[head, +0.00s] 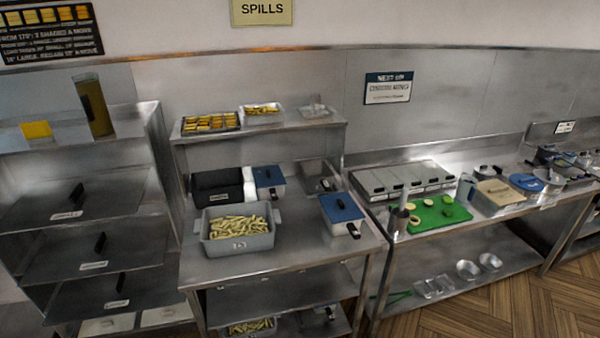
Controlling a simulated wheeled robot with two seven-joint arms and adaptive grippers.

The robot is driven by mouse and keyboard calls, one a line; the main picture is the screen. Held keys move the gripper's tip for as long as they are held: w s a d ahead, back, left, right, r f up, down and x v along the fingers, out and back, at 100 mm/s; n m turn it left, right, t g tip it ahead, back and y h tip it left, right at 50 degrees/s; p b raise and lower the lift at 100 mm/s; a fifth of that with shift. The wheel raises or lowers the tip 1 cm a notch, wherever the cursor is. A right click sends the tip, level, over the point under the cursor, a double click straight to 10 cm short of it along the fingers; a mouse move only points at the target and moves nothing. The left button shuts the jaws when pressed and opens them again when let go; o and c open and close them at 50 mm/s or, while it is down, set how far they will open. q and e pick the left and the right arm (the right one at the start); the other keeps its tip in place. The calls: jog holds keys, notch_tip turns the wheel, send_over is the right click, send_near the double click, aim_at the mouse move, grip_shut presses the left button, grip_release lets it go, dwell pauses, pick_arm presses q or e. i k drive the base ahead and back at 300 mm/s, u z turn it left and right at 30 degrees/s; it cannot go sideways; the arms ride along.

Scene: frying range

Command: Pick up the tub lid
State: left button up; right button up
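Two pale tubs carry flat blue lids on the middle steel table. One blue lid (341,207) covers the tub (342,230) at the table's right side. The other blue lid (268,177) covers a tub behind it, beside a black bin. A blue round lid-like piece (526,182) lies on the right-hand counter. I cannot tell which of these is the tub lid. Neither of my grippers shows in the head view.
A grey tub of fries (238,243) stands at the front of the middle table, left of the nearer blue-lidded tub. A black bin (217,190) is behind it. A raised shelf (258,131) holds trays of food. A green board (438,214) lies on the right counter.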

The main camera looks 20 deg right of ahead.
aim_at(340, 208)
jog(key=z, duration=0.3)
jog(key=i, duration=1.05)
jog(key=u, duration=0.15)
